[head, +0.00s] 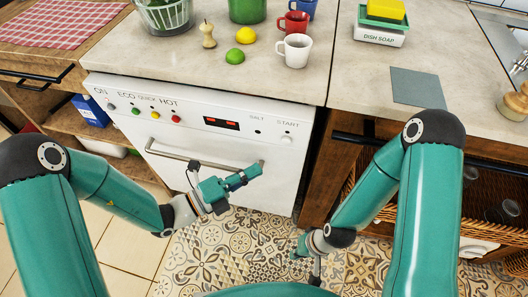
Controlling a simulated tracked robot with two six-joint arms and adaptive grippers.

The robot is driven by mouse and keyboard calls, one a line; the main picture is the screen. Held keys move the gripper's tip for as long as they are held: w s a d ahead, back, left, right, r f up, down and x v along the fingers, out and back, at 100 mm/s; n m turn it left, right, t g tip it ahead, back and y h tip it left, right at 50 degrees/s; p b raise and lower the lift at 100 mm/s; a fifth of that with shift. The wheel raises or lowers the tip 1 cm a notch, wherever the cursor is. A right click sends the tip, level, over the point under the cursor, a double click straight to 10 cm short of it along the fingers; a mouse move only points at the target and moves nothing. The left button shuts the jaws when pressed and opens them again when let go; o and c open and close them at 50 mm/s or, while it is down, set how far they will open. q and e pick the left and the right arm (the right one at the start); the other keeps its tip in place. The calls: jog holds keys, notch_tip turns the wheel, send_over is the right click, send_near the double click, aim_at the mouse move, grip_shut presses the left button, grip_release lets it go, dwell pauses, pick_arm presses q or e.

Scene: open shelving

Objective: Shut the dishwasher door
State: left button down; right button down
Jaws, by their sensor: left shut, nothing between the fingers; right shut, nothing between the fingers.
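The white dishwasher (215,125) stands under the counter. Its door (283,178) looks upright and flush under the control panel, though I cannot tell whether a small gap is left. A metal handle bar (172,155) runs across the upper door. My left gripper (255,173) is shut and empty, in front of the door near the handle's right end, and hides part of the door. Whether it touches the door is unclear. My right gripper (305,253) is shut and empty, low over the patterned floor, to the right of the door.
On the counter (185,60) are a pear (208,35), a lime (235,57), a lemon (246,36) and several mugs. Wooden shelves (65,120) stand left of the dishwasher. A wooden cabinet with wicker baskets (400,190) is on the right. The patterned floor (215,260) is clear.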

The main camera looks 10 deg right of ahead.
aim_at(279, 145)
pick_arm(q)
jog(key=w+d, duration=0.4)
jog(key=shift+d+r+b, duration=0.1)
jog(key=shift+r+b, duration=0.1)
jog(key=shift+b, duration=0.1)
jog(key=shift+w+d, duration=0.25)
jog(key=shift+w, duration=0.35)
jog(key=shift+r, duration=0.1)
pick_arm(e)
jog(key=shift+f, duration=0.4)
pick_arm(q)
jog(key=shift+w, duration=0.1)
